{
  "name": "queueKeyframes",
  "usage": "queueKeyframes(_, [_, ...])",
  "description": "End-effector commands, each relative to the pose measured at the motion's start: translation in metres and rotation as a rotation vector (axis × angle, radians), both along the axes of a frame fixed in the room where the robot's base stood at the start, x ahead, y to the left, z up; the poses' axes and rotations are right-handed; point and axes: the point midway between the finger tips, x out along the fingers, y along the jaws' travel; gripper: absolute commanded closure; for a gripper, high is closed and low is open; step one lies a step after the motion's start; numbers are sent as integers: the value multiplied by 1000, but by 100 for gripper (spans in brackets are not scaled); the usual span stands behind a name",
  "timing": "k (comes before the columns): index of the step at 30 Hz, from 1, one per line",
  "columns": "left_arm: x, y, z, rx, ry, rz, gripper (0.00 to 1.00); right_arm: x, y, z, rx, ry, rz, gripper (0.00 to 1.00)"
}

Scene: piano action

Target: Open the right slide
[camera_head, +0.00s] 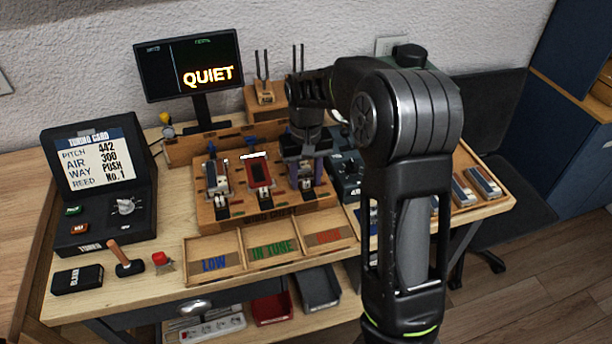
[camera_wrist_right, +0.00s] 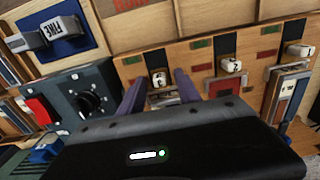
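The wooden wind chest (camera_head: 240,211) holds three slide stations side by side. The right slide's small white numbered knob (camera_wrist_right: 159,79) shows in the wrist view, where the chest appears turned around, so it is the leftmost of three. My right gripper (camera_wrist_right: 158,86) points at this station, its two purple-grey fingers apart, one on each side of the knob, with visible gaps. In the head view my right gripper (camera_head: 305,158) is over the right station and hides much of it. I cannot tell whether a finger touches the slide. My left gripper is not in view.
The middle station (camera_head: 259,175) and left station (camera_head: 216,178) stand close by. A dark box with a dial (camera_wrist_right: 90,97) is beside the right station. The sorting tray (camera_head: 270,250) lies in front. A monitor (camera_head: 190,66) reads QUIET.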

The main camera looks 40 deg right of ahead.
Motion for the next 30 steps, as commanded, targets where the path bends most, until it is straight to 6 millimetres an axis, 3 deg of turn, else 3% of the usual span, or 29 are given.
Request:
queueKeyframes(4, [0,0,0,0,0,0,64,0,0,0,0,0,0,60])
queueKeyframes(19, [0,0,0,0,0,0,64,0,0,0,0,0,0,100])
queueKeyframes(30, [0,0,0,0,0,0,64,0,0,1,0,0,0,100])
